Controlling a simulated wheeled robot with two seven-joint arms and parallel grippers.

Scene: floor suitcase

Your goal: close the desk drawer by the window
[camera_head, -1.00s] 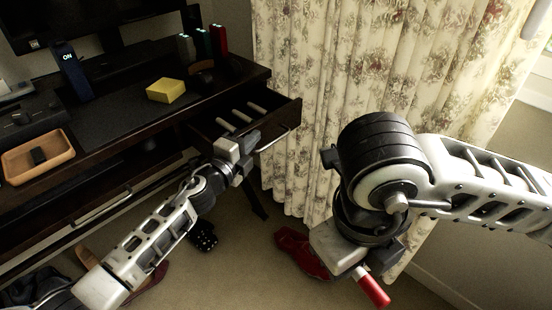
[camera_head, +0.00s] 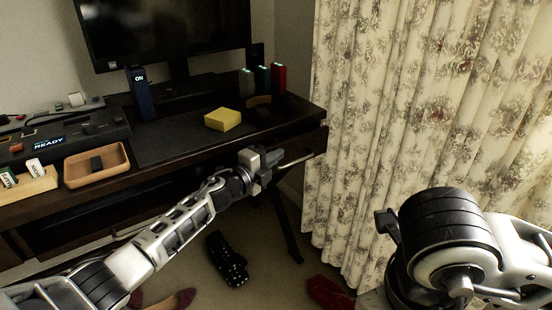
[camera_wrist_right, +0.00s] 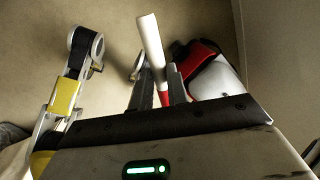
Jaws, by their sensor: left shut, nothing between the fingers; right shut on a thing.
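The dark desk drawer (camera_head: 312,144) is at the desk's right end, by the curtained window. Its front lies close under the desktop, and its inside does not show. A pale bar handle (camera_head: 296,160) runs along its front. My left gripper (camera_head: 266,163) is shut and empty at the drawer's front, by the left end of the handle; I cannot tell whether it touches. My right gripper (camera_wrist_right: 160,90) is shut on a red and white stick (camera_wrist_right: 151,45) in the right wrist view. In the head view its fingers are out of frame.
The dark desk (camera_head: 180,155) carries a monitor (camera_head: 165,30), a yellow block (camera_head: 223,119) and a tan tray (camera_head: 97,165). A floral curtain (camera_head: 400,110) hangs right of it.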

